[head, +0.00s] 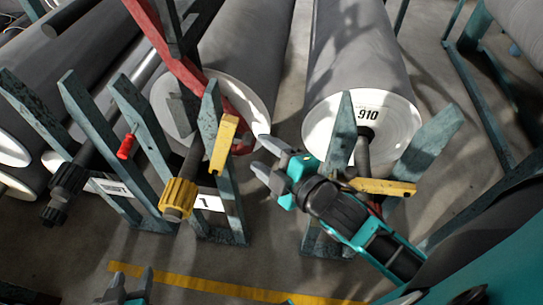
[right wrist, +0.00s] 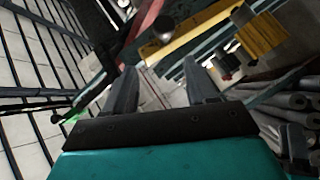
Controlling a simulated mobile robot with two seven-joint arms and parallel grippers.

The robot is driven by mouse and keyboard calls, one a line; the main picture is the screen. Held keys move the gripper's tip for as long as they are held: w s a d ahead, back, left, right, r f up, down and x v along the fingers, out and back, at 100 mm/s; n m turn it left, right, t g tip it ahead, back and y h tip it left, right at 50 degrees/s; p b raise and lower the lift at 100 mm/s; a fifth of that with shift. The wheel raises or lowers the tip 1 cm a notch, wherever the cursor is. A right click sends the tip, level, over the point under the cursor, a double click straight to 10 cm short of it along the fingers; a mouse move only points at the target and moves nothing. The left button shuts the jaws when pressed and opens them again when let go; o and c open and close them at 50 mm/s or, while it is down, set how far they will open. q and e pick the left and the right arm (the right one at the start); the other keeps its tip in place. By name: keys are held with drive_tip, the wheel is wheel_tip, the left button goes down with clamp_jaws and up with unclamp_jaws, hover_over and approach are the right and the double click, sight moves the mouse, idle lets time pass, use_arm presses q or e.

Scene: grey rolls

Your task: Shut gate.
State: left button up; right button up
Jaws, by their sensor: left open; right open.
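A yellow gate bar (head: 224,143) stands steeply tilted on the green rack post in the middle of the head view. A second yellow bar (head: 383,187) lies nearly level across the right-hand rack, partly behind my right arm. My right gripper (head: 262,155) is open and empty, with its fingers pointing left, a little right of the tilted bar and apart from it. My left gripper (head: 132,284) is open at the bottom edge.
Large grey rolls (head: 357,55) with white ends rest in green racks (head: 430,140). A red bar (head: 172,50) slants across the middle rack. A yellow knobbed shaft end (head: 179,198) and a red handle (head: 126,146) stick out. The floor around the yellow line (head: 200,281) is mostly clear.

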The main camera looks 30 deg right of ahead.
drive_tip(key=shift+v, duration=0.85)
